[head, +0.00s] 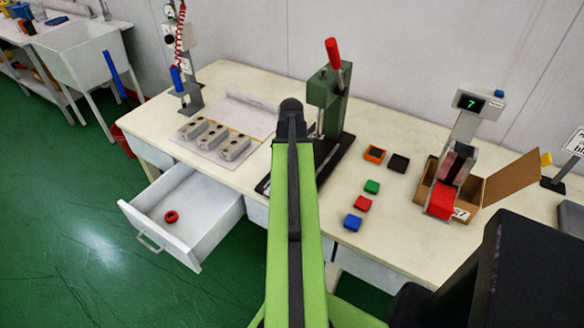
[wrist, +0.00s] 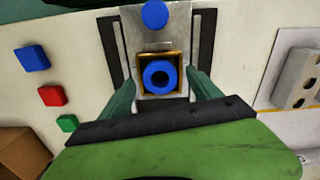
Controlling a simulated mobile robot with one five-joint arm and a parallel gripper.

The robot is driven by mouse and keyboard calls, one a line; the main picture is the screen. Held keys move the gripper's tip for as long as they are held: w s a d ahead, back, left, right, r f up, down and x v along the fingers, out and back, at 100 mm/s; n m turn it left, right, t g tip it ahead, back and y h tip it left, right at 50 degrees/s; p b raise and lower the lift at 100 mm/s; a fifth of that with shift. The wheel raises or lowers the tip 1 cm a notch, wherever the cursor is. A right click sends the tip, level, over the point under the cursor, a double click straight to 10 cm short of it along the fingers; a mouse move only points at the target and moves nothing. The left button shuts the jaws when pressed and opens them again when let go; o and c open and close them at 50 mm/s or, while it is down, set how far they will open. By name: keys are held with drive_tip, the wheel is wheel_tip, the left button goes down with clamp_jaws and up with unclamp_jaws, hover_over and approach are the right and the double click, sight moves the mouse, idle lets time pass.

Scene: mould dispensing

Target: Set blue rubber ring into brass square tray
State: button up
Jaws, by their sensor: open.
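The brass square tray (wrist: 142,62) sits on a grey plate in the wrist view. The blue rubber ring (wrist: 150,72) appears inside the tray's rim, lying flat with its dark hole facing me. My gripper (wrist: 160,78) is open, with its dark green fingers on either side of the tray and apart from the ring. In the head view my arm hides the gripper, the ring and the tray.
A green press (head: 326,95) with a red handle stands behind my arm. Grey moulds (head: 203,137) lie left; small coloured blocks (head: 372,187) lie right, before a cardboard box (head: 492,188) and scale. An open drawer (head: 215,225) holding a red ring (head: 171,217) juts out front.

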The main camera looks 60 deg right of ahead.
wheel_tip(320, 180, up, 17)
drive_tip(key=p, duration=1.6)
